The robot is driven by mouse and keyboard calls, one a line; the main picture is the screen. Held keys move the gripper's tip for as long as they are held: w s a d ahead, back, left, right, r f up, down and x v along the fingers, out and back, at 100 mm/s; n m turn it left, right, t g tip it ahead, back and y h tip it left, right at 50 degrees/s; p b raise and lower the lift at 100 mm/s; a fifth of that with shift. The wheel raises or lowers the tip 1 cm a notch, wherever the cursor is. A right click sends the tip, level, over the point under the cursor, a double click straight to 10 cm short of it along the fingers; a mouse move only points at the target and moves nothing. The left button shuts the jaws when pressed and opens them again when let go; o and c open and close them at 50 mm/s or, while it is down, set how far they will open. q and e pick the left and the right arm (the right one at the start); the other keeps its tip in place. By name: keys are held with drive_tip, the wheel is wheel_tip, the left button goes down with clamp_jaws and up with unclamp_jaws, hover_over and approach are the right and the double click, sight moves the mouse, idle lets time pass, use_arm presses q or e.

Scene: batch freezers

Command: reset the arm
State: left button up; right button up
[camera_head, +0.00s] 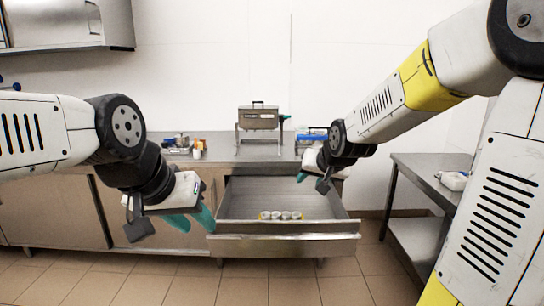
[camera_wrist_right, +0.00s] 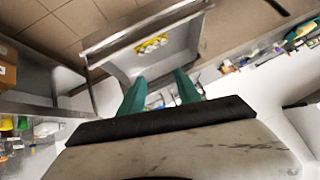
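My left gripper (camera_head: 198,228) hangs at the left in the head view, in front of the cabinet and beside the left side of the open drawer (camera_head: 285,244). Its two teal fingers show apart with nothing between them. My right gripper (camera_head: 311,184) is over the drawer's right rear part in the head view. In the right wrist view, its teal fingers (camera_wrist_right: 160,88) stand apart and empty. Several small round items (camera_head: 281,215) with yellow edges lie inside the drawer, clear of both grippers; they also show in the right wrist view (camera_wrist_right: 152,44).
A metal machine (camera_head: 258,118) stands on the counter behind the drawer. Small containers (camera_head: 180,142) are to its left and blue items (camera_head: 312,134) to its right. A steel side table (camera_head: 432,180) stands at the right. A cabinet (camera_head: 65,22) hangs at upper left.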

drive_tip(key=s+d+r+n+g, duration=0.1)
drive_tip(key=s, duration=1.1)
drive_tip(key=s+d+r+n+g, duration=0.1)
drive_tip(key=s+d+r+g, duration=0.1)
drive_tip(key=s, duration=1)
drive_tip(key=shift+d, duration=0.2)
drive_tip(key=shift+r, duration=0.1)
